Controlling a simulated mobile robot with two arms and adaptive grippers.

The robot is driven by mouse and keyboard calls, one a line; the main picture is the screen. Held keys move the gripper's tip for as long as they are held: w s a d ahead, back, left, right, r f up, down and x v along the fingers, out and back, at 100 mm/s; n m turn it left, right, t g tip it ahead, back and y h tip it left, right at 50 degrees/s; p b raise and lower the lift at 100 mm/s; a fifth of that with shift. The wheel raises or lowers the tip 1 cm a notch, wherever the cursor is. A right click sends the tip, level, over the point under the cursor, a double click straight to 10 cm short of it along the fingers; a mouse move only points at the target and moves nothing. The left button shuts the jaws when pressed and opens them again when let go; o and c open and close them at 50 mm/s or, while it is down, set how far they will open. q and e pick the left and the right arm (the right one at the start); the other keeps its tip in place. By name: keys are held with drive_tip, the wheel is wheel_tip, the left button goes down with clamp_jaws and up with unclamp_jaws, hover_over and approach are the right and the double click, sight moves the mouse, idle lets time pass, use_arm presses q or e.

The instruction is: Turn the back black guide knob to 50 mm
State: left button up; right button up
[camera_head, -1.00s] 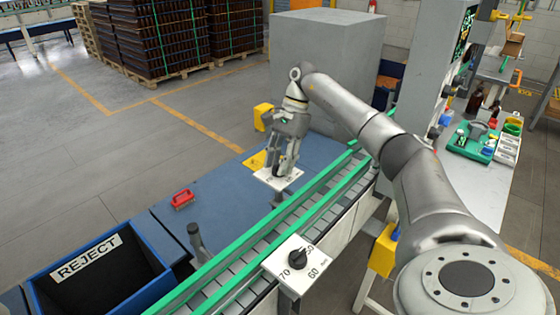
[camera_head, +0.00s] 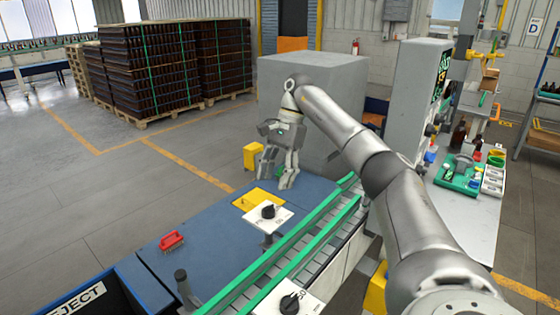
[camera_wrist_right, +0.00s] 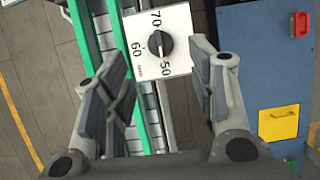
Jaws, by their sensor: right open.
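The back black guide knob (camera_head: 268,212) stands on a white dial plate between the far green rail and the blue table. The right wrist view shows the knob (camera_wrist_right: 160,43) from above, with 70, 60 and 50 printed around it. Its grip lies roughly along the line towards the 50; the exact setting is hard to read. My right gripper (camera_head: 276,183) is open and empty, above and beyond the knob, with clear space between. In the wrist view its fingers (camera_wrist_right: 160,75) are spread wide, with the knob between and ahead of them. My left gripper is not in view.
A second black knob (camera_head: 290,302) is on the near side of the conveyor. Green guide rails (camera_head: 320,215) run past the back knob. A yellow plate (camera_head: 258,198) and a red handle (camera_head: 172,240) are on the blue table (camera_head: 205,250). A grey cabinet (camera_head: 312,90) stands behind.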

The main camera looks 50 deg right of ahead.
drive_tip(key=shift+v, duration=2.1)
drive_tip(key=shift+f, duration=0.1)
